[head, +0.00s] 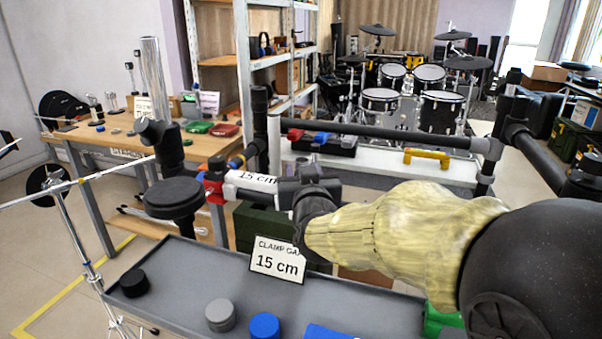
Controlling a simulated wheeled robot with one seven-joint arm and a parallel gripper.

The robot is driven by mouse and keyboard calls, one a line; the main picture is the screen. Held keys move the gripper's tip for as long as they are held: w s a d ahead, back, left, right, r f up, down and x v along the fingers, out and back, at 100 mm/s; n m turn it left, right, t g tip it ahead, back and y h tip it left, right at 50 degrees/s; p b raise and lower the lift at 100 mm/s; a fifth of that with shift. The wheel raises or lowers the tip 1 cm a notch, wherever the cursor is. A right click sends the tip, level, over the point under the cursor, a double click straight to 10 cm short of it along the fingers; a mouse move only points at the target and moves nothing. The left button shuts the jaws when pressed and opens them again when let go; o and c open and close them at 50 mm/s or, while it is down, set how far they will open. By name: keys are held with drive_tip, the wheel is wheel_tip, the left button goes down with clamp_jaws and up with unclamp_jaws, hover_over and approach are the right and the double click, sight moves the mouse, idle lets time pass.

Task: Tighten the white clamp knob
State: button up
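A dark rail or tube runs across the middle of the head view. A white sleeve (247,187) marked "15 cm" sits on it, with a red clamp (213,187) at its left end and small blue and orange parts beside that. I cannot make out a separate white clamp knob; it may be hidden behind my gripper. My gripper (300,190) is dark and close to the right end of the white sleeve. Its fingers merge with the dark parts there, so I cannot tell whether they are open, shut or touching. A black round pad (172,197) is left of the clamp.
A grey tray (300,309) below holds a black knob (134,283), a grey knob (221,315) and a blue knob (265,326). A "CLAMP GA… 15 cm" card (277,261) stands at its back edge. A black bar (385,135) crosses behind my arm. A stand is at left.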

drive_tip(key=shift+d+m+h+p, duration=0.15)
drive_tip(key=shift+m+h+p, duration=0.9)
drive_tip(key=shift+h, duration=0.45)
drive_tip(key=shift+d+m+h+p, duration=0.1)
drive_tip(key=shift+m+h+p, duration=0.25)
drive_tip(key=shift+h, duration=0.35)
drive_tip(key=o, duration=1)
drive_tip(key=shift+s, duration=0.1)
drive_tip(key=s+a, duration=0.3)
drive_tip(key=s, duration=1.4)
drive_tip(key=shift+p, duration=0.4)
